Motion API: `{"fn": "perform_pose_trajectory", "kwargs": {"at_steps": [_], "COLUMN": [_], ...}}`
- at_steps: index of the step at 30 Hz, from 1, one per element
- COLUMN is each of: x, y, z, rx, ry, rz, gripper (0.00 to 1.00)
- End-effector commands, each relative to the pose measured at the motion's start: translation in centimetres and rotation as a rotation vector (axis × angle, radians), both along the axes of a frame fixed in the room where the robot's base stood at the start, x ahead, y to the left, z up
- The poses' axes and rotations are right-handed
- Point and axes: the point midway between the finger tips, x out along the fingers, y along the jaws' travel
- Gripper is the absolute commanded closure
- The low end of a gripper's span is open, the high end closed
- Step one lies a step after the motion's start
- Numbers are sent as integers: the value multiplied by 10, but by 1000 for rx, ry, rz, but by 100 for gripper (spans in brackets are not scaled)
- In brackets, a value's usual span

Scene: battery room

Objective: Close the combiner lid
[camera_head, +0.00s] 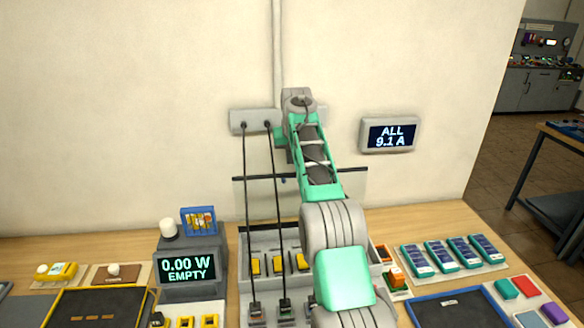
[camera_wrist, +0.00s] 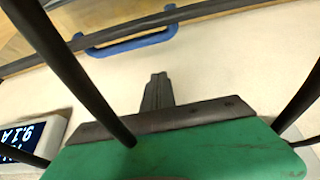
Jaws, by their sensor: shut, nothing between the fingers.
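The combiner (camera_head: 243,243) is a grey box on the bench with yellow breakers inside, partly hidden by my arm. Its lid stands open and upright against the wall side; its dark top edge (camera_head: 350,170) shows on both sides of my arm. A blue handle (camera_wrist: 130,42) sits on the dark lid edge (camera_wrist: 215,8) in the wrist view, and a speck of it shows in the head view (camera_head: 283,180). My gripper (camera_wrist: 157,78) is shut and empty, its tips apart from the handle. In the head view its fingers are hidden by my arm.
Black cables (camera_head: 247,200) hang from a grey wall box (camera_head: 240,121) into the combiner; cables (camera_wrist: 75,75) also cross close to my gripper. A wall display (camera_head: 390,134) reads "ALL 9.1 A". A meter (camera_head: 187,270) reads "0.00 W EMPTY". Trays and modules crowd the bench.

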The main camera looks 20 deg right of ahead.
Motion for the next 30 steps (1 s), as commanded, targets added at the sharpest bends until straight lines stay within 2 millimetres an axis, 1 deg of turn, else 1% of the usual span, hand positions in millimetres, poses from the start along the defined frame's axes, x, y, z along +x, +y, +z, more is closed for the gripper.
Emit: {"fn": "perform_pose_trajectory", "kwargs": {"at_steps": [1, 3, 8, 12, 16, 30], "x": [4, 5, -12, -24, -31, -33], "y": [-1, -1, 3, 5, 7, 9], "z": [-8, -15, -18, -17, -19, -19], "rx": [1, -1, 0, 0, 0, -1], "ry": [3, -3, -2, -1, 0, -6], "rz": [0, 0, -1, -1, -1, 2], "gripper": [100, 100, 100, 100, 100, 100]}}
